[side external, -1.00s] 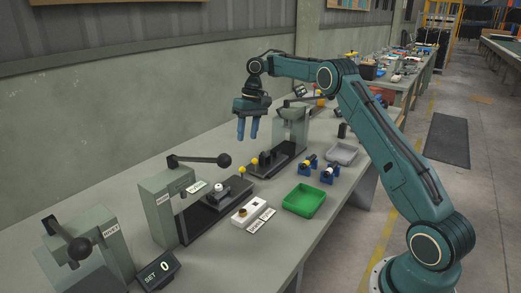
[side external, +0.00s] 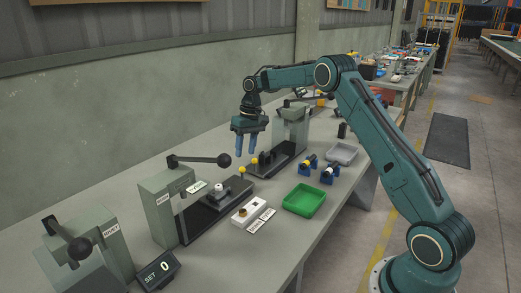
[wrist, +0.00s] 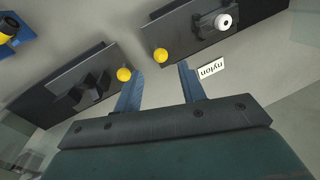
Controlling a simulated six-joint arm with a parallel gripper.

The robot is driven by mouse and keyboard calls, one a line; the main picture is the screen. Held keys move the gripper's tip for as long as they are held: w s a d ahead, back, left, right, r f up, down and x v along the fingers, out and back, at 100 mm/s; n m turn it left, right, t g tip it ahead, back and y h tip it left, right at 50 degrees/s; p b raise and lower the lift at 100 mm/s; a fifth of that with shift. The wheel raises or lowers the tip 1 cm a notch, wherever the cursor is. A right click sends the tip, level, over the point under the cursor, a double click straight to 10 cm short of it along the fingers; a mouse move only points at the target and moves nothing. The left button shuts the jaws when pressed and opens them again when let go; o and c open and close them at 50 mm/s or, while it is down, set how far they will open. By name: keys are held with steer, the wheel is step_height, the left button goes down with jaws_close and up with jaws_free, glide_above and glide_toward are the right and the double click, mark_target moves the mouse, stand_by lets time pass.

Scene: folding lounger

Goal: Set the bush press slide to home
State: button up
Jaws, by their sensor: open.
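My gripper (side external: 245,153) is open and empty, pointing down above the bench near two yellow knobs. The middle press (side external: 163,205) has a dark slide (side external: 215,203) with a white-ringed fixture and a yellow knob (side external: 242,170) at its far end. The farther press (side external: 291,130) has a dark slide with black blocks and its own yellow knob (side external: 254,161). In the wrist view the middle slide's knob (wrist: 160,55) lies ahead of the gap between the fingers. The other knob (wrist: 124,74) is by the left fingertip.
A nearer press (side external: 88,255) labelled RIVET and a SET 0 display (side external: 158,270) stand at the left. A green tray (side external: 304,200), a grey tray (side external: 343,153) and blue-and-yellow parts (side external: 327,174) lie on the right. A nylon tag (wrist: 210,72) lies near the right finger.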

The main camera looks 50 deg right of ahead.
mark_target(243, 171)
steer(key=f, duration=0.2)
steer(key=a+f, duration=0.1)
steer(key=f, duration=0.5)
steer(key=shift+w+a+f, duration=0.1)
steer(key=shift+w+a, duration=0.05)
steer(key=shift+a, duration=0.15)
jaws_close()
